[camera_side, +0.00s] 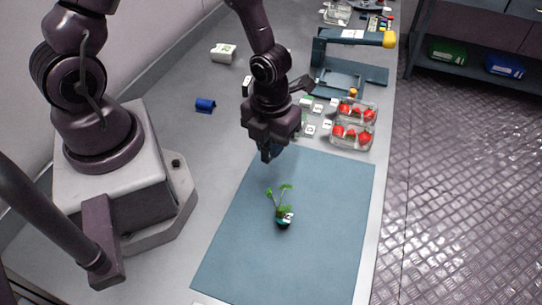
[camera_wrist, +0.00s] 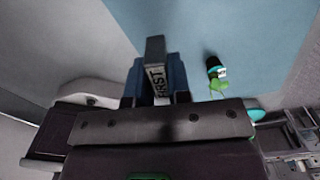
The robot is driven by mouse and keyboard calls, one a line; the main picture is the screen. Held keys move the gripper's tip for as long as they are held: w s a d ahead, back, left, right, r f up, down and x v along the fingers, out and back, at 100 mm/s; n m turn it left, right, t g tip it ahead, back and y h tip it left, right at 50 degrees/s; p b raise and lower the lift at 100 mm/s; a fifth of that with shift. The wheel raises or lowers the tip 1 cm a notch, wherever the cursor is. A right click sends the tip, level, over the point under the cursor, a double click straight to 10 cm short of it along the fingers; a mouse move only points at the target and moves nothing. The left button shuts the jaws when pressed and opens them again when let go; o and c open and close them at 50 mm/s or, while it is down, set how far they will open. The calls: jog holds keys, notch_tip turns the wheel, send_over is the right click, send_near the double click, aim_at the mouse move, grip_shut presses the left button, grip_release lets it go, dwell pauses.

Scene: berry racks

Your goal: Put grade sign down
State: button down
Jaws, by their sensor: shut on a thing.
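My gripper (camera_side: 268,155) hangs above the far left edge of the blue mat (camera_side: 300,255) in the side view. The lettering is partly hidden and seems to read "FIRST". In the side view the sign is mostly hidden by my gripper, and I cannot tell how far it is above the surface.
A small potted plant (camera_side: 284,218) stands on the mat. Clear punnets of red berries (camera_side: 352,134) stand beyond the mat, with small white boxes (camera_side: 310,130) beside them. The mat's near part is clear.

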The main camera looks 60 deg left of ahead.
jog(key=r, duration=0.3)
jog(key=shift+d+r, duration=0.3)
jog(key=shift+r, duration=0.1)
jog(key=s+d+r+m, duration=0.1)
jog(key=s+d+r, duration=0.1)
jog(key=s, duration=0.2)
send_over(325, 192)
jog(key=shift+m, duration=0.4)
jog(key=f, duration=0.8)
jog(key=shift+s+a+f, duration=0.1)
jog(key=shift+s+f, duration=0.2)
jog(key=shift+f, duration=0.1)
jog(key=shift+w+f, duration=0.1)
jog(key=shift+f, duration=0.05)
jog(key=shift+w+f, duration=0.15)
jog(key=shift+f, duration=0.8)
jog(key=shift+w+f, duration=0.1)
jog(key=shift+f, duration=0.8)
jog(key=shift+f, duration=0.1)
jog(key=c, duration=1.1)
grip_release()
jog(key=shift+o, duration=0.2)
